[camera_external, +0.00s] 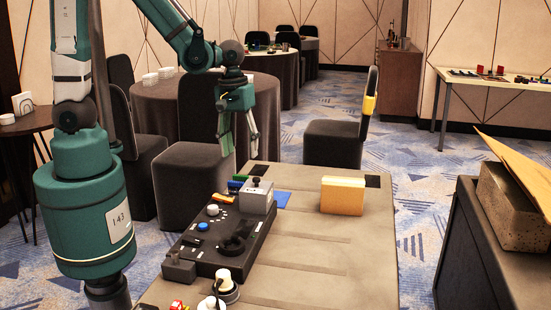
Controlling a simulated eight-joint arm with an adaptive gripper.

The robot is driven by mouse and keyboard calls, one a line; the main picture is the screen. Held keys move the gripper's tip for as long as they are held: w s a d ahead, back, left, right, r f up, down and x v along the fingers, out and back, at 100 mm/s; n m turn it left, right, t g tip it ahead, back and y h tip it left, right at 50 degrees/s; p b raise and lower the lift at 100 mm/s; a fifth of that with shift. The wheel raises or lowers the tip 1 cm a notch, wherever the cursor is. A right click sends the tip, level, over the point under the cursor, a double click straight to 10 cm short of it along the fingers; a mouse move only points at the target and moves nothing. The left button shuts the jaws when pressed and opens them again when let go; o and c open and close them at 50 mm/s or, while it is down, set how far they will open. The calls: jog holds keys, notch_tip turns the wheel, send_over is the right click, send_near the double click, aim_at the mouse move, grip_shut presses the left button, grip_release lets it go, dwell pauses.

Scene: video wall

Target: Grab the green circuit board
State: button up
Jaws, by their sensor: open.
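No other green board can be made out. My gripper (240,152) hangs with its fingers pointing down, apart and empty. In the picture it is above the green piece, over the far left end of the table; the exact height gap cannot be told.
A black control panel (205,258) with knobs and a grey box (257,197) takes up the table's left side. The table's (330,270) right front is bare.

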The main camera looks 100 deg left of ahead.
aim_at(241, 177)
jog(key=shift+s+a+f+n+g, duration=0.25)
jog(key=shift+a+f+n, duration=0.35)
jog(key=shift+f, duration=0.4)
jog(key=shift+s+a+f+n+g, duration=0.15)
jog(key=shift+s+a+f+n, duration=0.2)
jog(key=shift+a+f, duration=0.5)
jog(key=shift+w+d+f, duration=0.1)
jog(key=shift+d+f, duration=0.05)
jog(key=shift+f+b, duration=0.5)
jog(key=shift+f, duration=0.75)
jog(key=shift+d+f+b, duration=0.1)
jog(key=shift+f+b, duration=0.85)
jog(key=shift+f, duration=1.65)
jog(key=c, duration=0.9)
